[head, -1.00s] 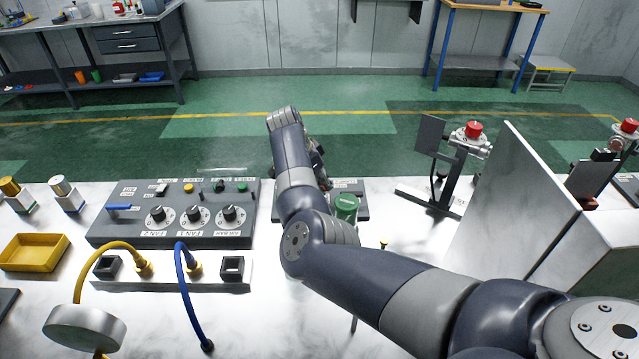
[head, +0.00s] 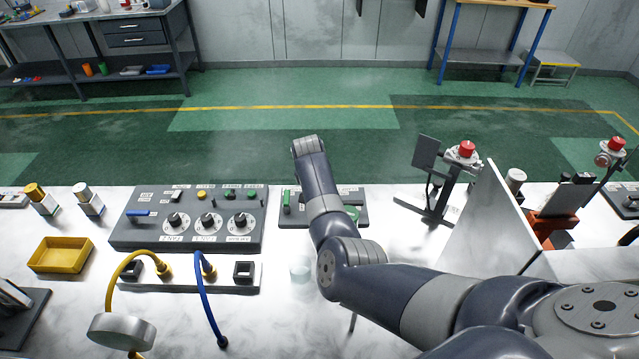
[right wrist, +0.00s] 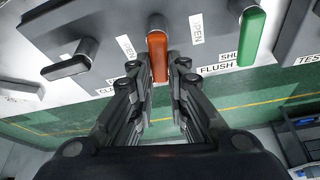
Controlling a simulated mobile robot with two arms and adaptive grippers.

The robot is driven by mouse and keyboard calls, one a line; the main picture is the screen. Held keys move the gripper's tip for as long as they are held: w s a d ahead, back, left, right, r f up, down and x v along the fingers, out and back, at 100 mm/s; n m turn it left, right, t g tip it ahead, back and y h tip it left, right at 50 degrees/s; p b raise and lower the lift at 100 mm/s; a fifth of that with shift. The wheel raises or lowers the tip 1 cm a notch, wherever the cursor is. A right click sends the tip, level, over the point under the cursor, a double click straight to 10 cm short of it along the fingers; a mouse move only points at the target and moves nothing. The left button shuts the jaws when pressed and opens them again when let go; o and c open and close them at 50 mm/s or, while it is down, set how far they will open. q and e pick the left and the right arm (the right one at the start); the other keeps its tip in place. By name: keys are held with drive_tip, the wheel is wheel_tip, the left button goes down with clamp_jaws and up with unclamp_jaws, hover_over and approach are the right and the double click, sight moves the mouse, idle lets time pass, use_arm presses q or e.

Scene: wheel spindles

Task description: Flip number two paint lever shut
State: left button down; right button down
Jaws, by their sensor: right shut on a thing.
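The orange lever (right wrist: 158,55) hangs from a dark pivot on a grey panel in the right wrist view. My right gripper (right wrist: 158,68) is shut on it, one finger on each side. A green lever (right wrist: 251,38) near FLUSH and SHUT labels is to the right; a dark lever (right wrist: 68,66) is to the left. No readable number shows on the orange lever. In the head view my right arm hides the gripper and lever. My left gripper is out of view.
In the head view, a small dark panel (head: 293,222) shows behind my right arm. A knob panel (head: 135,237) and yellow tray (head: 62,255) are to the left. A stand with a red button (head: 467,149) and a white partition (head: 465,225) are to the right.

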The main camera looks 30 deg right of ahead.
drive_tip(key=shift+w+a+r+n+t+y+p, duration=0.15)
drive_tip(key=shift+n+t+y+p, duration=0.2)
drive_tip(key=shift+n+p, duration=0.65)
drive_tip(key=shift+n, duration=0.3)
drive_tip(key=c, duration=1.6)
unclamp_jaws()
drive_tip(key=shift+o, duration=0.2)
drive_tip(key=shift+a, duration=0.1)
drive_tip(key=v, duration=1.1)
drive_tip(key=shift+r, duration=0.35)
